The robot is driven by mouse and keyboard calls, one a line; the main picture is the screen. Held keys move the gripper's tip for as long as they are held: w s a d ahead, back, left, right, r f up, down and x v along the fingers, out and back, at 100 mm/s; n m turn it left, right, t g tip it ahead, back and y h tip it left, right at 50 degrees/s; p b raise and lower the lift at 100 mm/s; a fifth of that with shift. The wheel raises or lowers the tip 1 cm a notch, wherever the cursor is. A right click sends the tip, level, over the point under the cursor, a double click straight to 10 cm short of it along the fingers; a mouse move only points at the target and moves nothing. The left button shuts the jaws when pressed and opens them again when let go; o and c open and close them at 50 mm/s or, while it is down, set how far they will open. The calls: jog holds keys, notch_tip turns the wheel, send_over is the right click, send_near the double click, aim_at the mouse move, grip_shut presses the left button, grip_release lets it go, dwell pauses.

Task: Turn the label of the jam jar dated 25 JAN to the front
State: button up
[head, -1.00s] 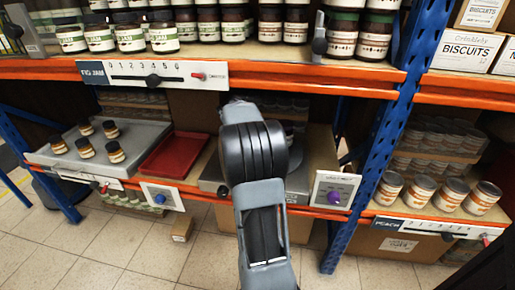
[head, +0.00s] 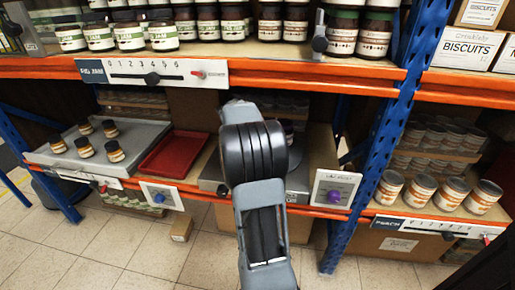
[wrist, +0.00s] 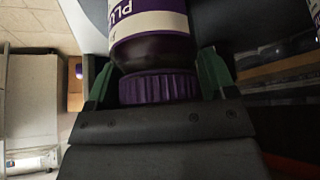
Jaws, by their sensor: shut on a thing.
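In the wrist view a jar (wrist: 160,50) with a ribbed purple lid (wrist: 158,87) sits between the green fingers of my gripper (wrist: 157,62). The gripper is shut on it.
A red tray (head: 172,153) and a grey tray (head: 95,150) with several small jars lie to the left. A panel with a purple knob (head: 334,194) is on the right, near a blue upright (head: 385,140). The upper shelf (head: 260,72) holds rows of jars above my arm.

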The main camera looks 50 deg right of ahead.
jog(key=o, duration=1.3)
jog(key=shift+f, duration=0.1)
jog(key=shift+w+a+r, duration=0.1)
jog(key=shift+r, duration=0.25)
jog(key=p+v, duration=0.1)
jog(key=v, duration=0.2)
jog(key=w+a+p, duration=0.2)
jog(key=w+a, duration=0.3)
jog(key=a, duration=0.5)
jog(key=shift+w+a+f, duration=0.2)
jog(key=shift+w+f, duration=0.05)
jog(key=shift+f, duration=0.05)
